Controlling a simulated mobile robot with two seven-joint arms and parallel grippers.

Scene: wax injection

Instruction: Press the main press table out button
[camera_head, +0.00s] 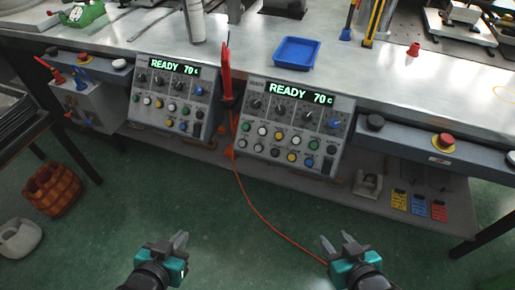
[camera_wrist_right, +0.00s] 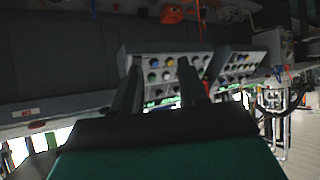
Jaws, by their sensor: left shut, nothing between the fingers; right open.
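Two grey control panels hang at the bench front, each with a green "READY 70" display, knobs and rows of coloured buttons. The right panel (camera_head: 252,118) and the left panel (camera_head: 137,88) both show in the head view; which button is the table out button is too small to read. The panels also show in the right wrist view, the nearer one (camera_wrist_right: 133,62) beyond the fingers. My left gripper (camera_head: 180,240) is shut and empty, low in front of the bench. My right gripper (camera_head: 337,244) is open and empty, below the right panel. Both are well apart from the panels.
The workbench (camera_head: 380,85) carries a blue tray (camera_head: 297,52) and a small red cone (camera_head: 413,50). A red emergency button (camera_head: 443,140) and a black knob (camera_head: 375,122) sit on the front rail. A red cable (camera_head: 250,205) crosses the floor.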

